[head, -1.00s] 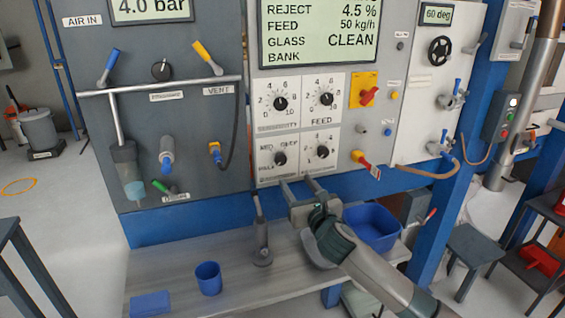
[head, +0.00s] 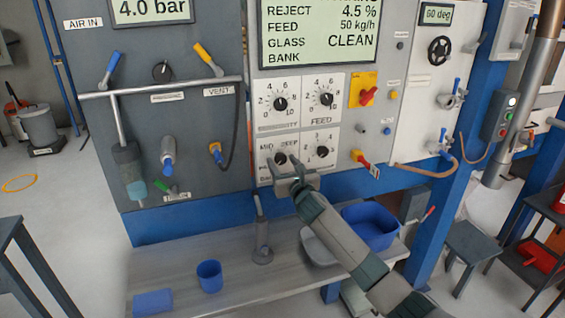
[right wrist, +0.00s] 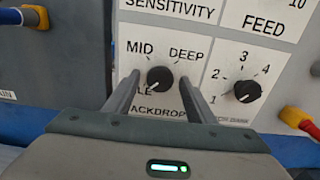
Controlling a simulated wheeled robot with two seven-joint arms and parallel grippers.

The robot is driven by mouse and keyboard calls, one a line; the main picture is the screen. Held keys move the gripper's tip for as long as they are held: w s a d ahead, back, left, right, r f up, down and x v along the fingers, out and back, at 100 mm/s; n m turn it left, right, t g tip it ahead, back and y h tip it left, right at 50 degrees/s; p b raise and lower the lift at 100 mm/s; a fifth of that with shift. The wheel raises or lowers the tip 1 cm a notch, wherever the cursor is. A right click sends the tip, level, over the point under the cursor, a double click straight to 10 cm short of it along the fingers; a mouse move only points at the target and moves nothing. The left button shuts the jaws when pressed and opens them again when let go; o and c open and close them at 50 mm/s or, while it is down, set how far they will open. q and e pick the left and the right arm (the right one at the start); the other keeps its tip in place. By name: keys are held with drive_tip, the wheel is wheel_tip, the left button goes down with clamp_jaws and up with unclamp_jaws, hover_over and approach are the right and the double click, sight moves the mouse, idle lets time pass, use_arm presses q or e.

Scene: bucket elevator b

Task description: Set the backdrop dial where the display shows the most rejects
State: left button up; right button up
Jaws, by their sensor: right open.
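The backdrop dial (head: 281,158) is a small black knob on a white plate at the lower left of the four-dial block. In the right wrist view the dial (right wrist: 160,80) has MID, DEEP and a partly hidden label ending in LE around it. Its pale mark seems to point lower left, towards that label. My right gripper (head: 284,170) is open in front of the plate. In the right wrist view its fingers (right wrist: 157,88) stand left and right of the knob, with gaps visible. The display (head: 318,30) reads REJECT 4.5 %, FEED 50 kg/h, GLASS CLEAN. My left gripper is out of view.
The bank dial (right wrist: 247,91) is close right of my right finger. The sensitivity dial (head: 280,104) and feed dial (head: 326,99) sit above.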

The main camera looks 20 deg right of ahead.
drive_tip(key=shift+w, duration=0.15)
drive_tip(key=c, duration=1)
drive_tip(key=shift+c, duration=0.2)
